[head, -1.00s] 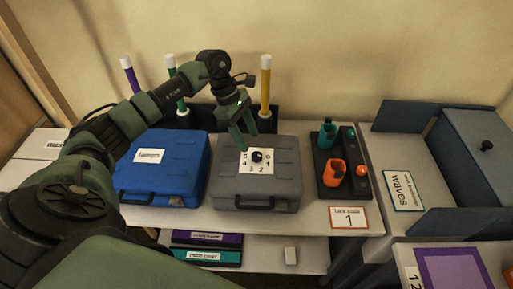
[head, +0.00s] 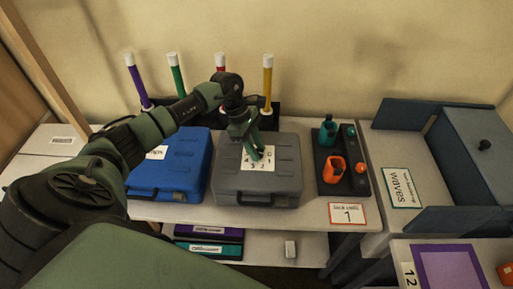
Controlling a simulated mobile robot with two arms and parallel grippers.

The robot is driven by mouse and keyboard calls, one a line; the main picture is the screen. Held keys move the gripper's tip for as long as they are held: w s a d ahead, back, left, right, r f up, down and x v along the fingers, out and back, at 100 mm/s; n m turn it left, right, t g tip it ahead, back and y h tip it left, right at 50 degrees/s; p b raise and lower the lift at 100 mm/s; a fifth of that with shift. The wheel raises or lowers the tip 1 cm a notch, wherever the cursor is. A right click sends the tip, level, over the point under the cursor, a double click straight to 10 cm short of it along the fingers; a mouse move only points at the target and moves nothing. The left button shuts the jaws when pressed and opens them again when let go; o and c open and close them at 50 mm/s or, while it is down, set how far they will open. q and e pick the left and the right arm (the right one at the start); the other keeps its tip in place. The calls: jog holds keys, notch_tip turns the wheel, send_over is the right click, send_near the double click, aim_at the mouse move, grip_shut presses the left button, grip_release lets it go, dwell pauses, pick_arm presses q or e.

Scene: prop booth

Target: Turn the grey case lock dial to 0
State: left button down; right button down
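The grey case (head: 257,184) lies closed on the table in the middle of the head view. A white dial plate (head: 268,164) with numbers around it sits on its lid. My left gripper (head: 256,154) is right over the dial plate, pointing down, with its fingers at the dial. The dial knob is mostly hidden by the fingers, so its pointer cannot be read. I cannot tell whether the fingers are closed on the knob. My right gripper is not in view.
A blue case (head: 170,177) stands close to the left. Upright coloured tubes, including a yellow one (head: 267,85), stand behind. A blue-grey box (head: 480,150) is at far right.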

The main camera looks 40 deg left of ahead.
pick_arm(q)
jog(key=shift+n, duration=0.4)
jog(key=shift+f+n+t+b, duration=0.1)
jog(key=shift+n+t+b, duration=0.2)
jog(key=shift+b, duration=0.1)
jog(key=shift+s+n+t+y+b, duration=0.1)
jog(key=shift+n+t+y+b, duration=0.4)
jog(key=shift+n, duration=0.6)
jog(key=n+b, duration=0.1)
jog(key=n, duration=0.1)
jog(key=n+t+b, duration=0.1)
jog(key=n, duration=0.2)
jog(key=shift+d+t+y, duration=0.1)
jog(key=shift+t+y, duration=0.2)
jog(key=shift+n, duration=0.3)
jog(key=c, duration=1.1)
grip_release()
jog(key=shift+s, duration=0.1)
